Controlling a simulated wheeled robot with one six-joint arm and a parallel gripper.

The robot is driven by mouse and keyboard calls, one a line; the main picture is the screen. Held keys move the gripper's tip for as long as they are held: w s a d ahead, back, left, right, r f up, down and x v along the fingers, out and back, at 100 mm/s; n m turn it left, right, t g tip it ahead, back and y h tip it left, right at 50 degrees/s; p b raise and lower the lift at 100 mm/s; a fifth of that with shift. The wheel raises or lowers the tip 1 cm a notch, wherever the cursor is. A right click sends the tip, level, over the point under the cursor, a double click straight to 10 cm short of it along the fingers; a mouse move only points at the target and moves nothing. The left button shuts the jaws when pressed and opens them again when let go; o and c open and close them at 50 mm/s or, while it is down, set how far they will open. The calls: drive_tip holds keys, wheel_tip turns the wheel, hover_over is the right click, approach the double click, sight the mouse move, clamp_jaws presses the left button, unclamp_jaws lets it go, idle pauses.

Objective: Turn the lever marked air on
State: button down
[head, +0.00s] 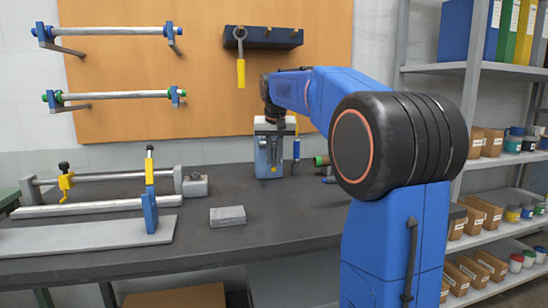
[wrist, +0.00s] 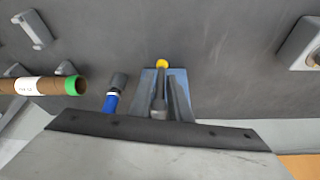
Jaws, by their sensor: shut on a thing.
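A small blue-grey unit (head: 262,160) stands on the bench near the back wall, and it also shows in the wrist view (wrist: 148,78). A grey lever with a yellow tip (wrist: 162,64) runs over it; the tip shows low on its front in the head view (head: 274,168). My gripper (head: 274,138) is over the unit, and its fingers (wrist: 170,105) are shut at the lever's shaft. The exact contact is partly hidden. A blue-handled part (head: 296,149) stands just right of the unit, and left of it in the wrist view (wrist: 111,102). No air marking is readable.
A cardboard tube with a green end (wrist: 50,86) lies close by. A grey block (head: 228,215) and a roller frame (head: 100,205) are on the bench. A yellow-handled tool (head: 241,70) hangs above. Shelving (head: 470,70) stands at right. The bench front is mostly clear.

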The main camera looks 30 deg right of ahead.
drive_tip(key=y, duration=0.1)
drive_tip(key=a+m+t+y, duration=0.1)
drive_tip(key=y, duration=0.1)
drive_tip(key=shift+w+r+y, duration=0.15)
drive_tip(key=shift+w+y, duration=0.05)
drive_tip(key=shift+y, duration=0.1)
drive_tip(key=shift+w+a+r+m+t+y, duration=0.1)
drive_tip(key=shift+a+r+m+t+y, duration=0.65)
drive_tip(key=shift+y, duration=1.25)
drive_tip(key=shift+w+a+r+m+t+y, duration=0.1)
drive_tip(key=shift+r+m+t+y, duration=0.3)
drive_tip(key=shift+t+y, duration=1.15)
drive_tip(key=shift+w+a+r+m+t+y, duration=0.1)
drive_tip(key=shift+a+r+m+t+y, duration=0.35)
drive_tip(key=shift+y, duration=2)
drive_tip(key=shift+d+r, duration=0.1)
drive_tip(key=shift+r, duration=0.05)
drive_tip(key=c, duration=1.8)
unclamp_jaws()
drive_tip(key=shift+d, duration=0.15)
